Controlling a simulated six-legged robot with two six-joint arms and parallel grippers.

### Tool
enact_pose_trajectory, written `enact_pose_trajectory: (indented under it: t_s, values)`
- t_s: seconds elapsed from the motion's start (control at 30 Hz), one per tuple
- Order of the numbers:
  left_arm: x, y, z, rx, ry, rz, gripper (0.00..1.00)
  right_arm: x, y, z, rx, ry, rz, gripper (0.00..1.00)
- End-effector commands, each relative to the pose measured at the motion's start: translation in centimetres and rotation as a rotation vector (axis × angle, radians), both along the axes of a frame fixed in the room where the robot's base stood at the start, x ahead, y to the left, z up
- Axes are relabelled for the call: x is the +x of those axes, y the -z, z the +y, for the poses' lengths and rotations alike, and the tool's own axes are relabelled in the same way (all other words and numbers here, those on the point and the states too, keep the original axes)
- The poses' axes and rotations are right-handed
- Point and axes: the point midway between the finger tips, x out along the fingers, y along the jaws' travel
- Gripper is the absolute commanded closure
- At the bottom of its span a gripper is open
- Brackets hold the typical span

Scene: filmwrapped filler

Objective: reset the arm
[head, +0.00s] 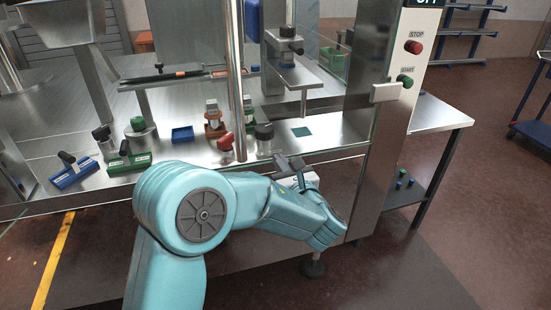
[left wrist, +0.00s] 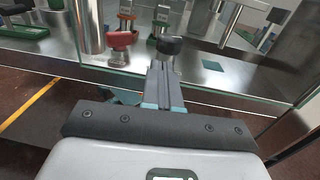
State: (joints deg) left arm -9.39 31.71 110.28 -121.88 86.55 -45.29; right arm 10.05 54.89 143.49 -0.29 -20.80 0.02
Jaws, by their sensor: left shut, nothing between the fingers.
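My teal left arm (head: 280,208) reaches in from the lower left, bent to the right in front of the machine. Its gripper (head: 284,163) is at the machine's front edge, partly hidden by the forearm. In the left wrist view the gripper's fingers (left wrist: 160,68) are together with nothing between them. They point toward a black-topped cylinder (head: 264,138) on the metal deck; whether they touch it I cannot tell. My right gripper is in neither view.
A red knob (head: 225,142) and a small blue tray (head: 182,134) are on the deck. Blue (head: 74,174) and green (head: 129,163) handled blocks sit farther left. A steel column with red STOP (head: 413,47) and green START (head: 405,82) buttons stands right of the arm. Open floor lies at right.

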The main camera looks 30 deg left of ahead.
Motion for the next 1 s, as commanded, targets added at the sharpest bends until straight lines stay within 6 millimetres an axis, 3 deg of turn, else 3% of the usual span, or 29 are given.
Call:
enact_pose_trajectory:
  t_s: [0.3, 0.57, 0.67, 0.77, 0.87, 1.0]
  values:
    - [-3.2, 0.1, -4.1, -0.001, 0.002, -0.002, 1.0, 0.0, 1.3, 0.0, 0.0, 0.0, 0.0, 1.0]
    - [-4.0, 0.0, -4.8, 0.0, 0.0, 0.0, 1.0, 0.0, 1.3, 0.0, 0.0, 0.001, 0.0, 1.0]
    - [-4.1, 1.0, -4.7, -0.024, -0.004, 0.023, 1.0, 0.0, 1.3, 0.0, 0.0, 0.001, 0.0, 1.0]
    - [-4.7, 5.1, -4.3, -0.126, -0.02, 0.109, 1.0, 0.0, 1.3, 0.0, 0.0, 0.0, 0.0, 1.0]
    - [-6.9, 12.1, -4.0, -0.322, -0.075, 0.245, 1.0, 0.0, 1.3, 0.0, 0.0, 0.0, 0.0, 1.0]
    - [-12.7, 22.4, -5.3, -0.684, -0.242, 0.414, 1.0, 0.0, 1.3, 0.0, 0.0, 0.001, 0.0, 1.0]
